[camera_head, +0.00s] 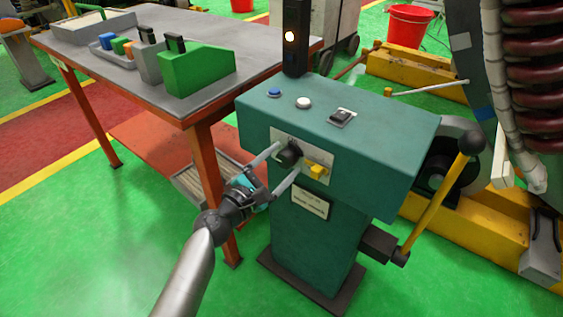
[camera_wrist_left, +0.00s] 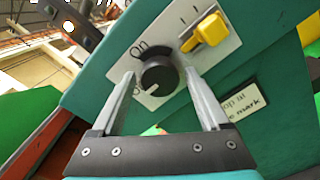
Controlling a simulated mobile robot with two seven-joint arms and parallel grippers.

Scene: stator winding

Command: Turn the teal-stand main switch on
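The teal stand (camera_head: 310,225) stands in the middle of the head view. Its sloped front carries a pale plate with a round black main switch knob (camera_head: 289,155). In the left wrist view the knob (camera_wrist_left: 159,75) sits beside an "On" label above it and a partly hidden label at its lower left. A white mark on the knob points to the lower left, toward that label. My left gripper (camera_head: 279,167) is open. Its two fingers reach toward the plate on either side of the knob, with gaps visible in the wrist view (camera_wrist_left: 163,95). My right gripper is not in view.
A yellow switch (camera_head: 317,170) sits just right of the knob, close to one finger. Blue and white buttons, a black rocker and a dark column with a lit lamp (camera_head: 290,37) top the stand. A yellow lever (camera_head: 435,205) is at right; an orange-legged table (camera_head: 120,80) at left.

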